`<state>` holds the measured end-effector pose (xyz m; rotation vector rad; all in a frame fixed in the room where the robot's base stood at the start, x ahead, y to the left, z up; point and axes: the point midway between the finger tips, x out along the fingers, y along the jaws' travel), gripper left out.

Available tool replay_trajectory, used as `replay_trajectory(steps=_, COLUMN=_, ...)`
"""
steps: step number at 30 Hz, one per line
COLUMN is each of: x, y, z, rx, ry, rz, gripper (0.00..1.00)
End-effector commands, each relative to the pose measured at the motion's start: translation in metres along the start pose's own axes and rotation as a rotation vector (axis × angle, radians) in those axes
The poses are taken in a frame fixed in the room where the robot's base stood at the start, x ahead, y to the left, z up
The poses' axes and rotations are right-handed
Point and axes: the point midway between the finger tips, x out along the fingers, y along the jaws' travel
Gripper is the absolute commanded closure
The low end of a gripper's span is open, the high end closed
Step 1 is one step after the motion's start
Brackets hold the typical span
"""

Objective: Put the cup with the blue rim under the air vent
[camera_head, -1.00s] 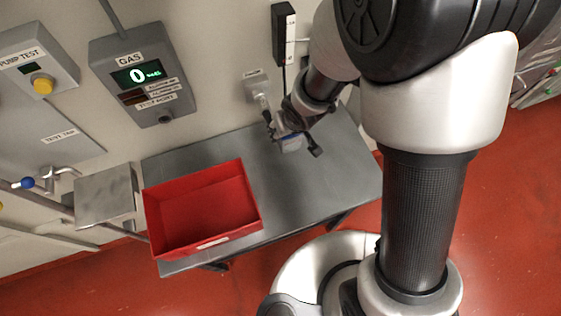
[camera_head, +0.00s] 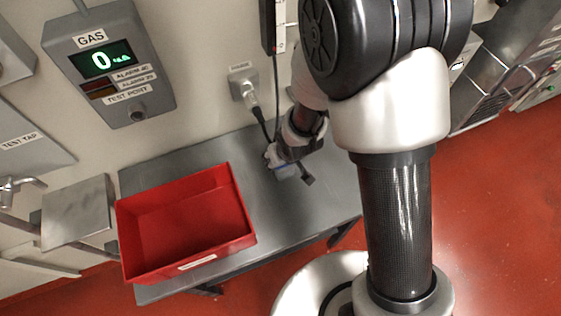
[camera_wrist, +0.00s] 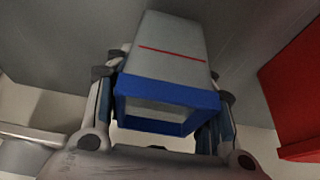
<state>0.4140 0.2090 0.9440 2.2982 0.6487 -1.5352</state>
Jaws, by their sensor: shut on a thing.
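The cup with the blue rim (camera_wrist: 168,94) fills the middle of the wrist view. It is a grey, square-sided cup with a red line across its side, and its open blue-rimmed end faces the camera. My gripper (camera_wrist: 168,78) is shut on it, one finger at each side. In the head view my gripper (camera_head: 288,166) hangs above the back right part of the grey table, and only a small pale-blue bit of the cup (camera_head: 284,171) shows. A dark slatted grille (camera_head: 487,109) on a grey unit at the right may be the air vent; its label is not readable.
A red bin (camera_head: 190,262) stands on the left of the grey table (camera_head: 300,215). A gas panel (camera_head: 110,60) and a socket with a cable (camera_head: 243,83) are on the wall behind. A metal shelf (camera_head: 76,212) is at left. Red floor (camera_head: 500,220) is clear at right.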

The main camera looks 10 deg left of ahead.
Motion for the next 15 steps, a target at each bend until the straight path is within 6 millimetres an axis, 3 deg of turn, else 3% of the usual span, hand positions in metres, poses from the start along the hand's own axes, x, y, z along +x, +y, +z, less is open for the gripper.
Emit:
replay_trajectory(steps=3, x=0.0132, y=0.0002, z=0.0054, rx=0.001, ry=0.0, rz=0.001, gripper=0.71)
replay_trajectory(steps=14, x=0.0162, y=0.0002, z=0.0065, rx=0.0, ry=0.001, rz=0.001, gripper=0.71)
replay_trajectory(steps=15, x=0.0153, y=0.0001, z=0.0062, rx=0.0, ry=0.001, rz=0.001, gripper=0.49)
